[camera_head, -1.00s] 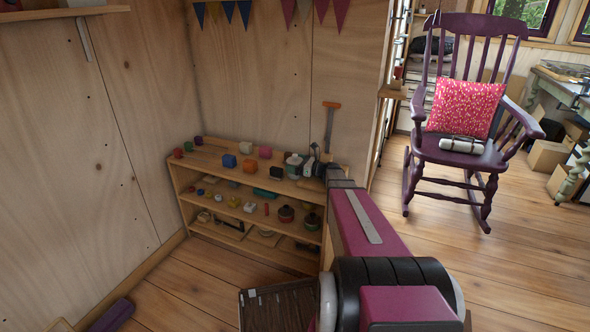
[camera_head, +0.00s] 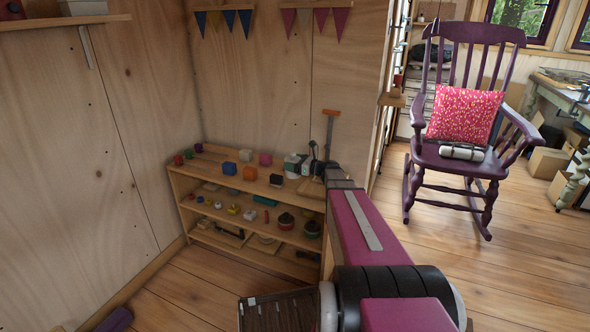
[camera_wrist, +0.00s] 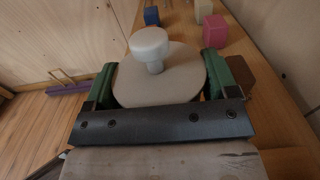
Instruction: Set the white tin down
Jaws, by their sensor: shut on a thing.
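The white tin (camera_wrist: 185,80) is pale and round, with a knob on its lid, and fills the middle of the wrist view. My gripper (camera_wrist: 160,85) is shut on it, with a green finger on each side. In the head view the tin (camera_head: 292,161) is small, at the right end of the low shelf's top (camera_head: 215,157), and my gripper (camera_head: 306,168) is beside it, partly hidden by my arm. The tin's underside is hidden, so I cannot tell whether it touches the shelf.
A pink cube (camera_wrist: 215,31), a blue cube (camera_wrist: 152,16) and a cream cube (camera_wrist: 204,6) stand ahead on the shelf top. A brown block (camera_wrist: 240,73) is close to the right finger. A long-handled tool (camera_head: 330,130) stands at the wall. A rocking chair (camera_head: 478,165) is at right.

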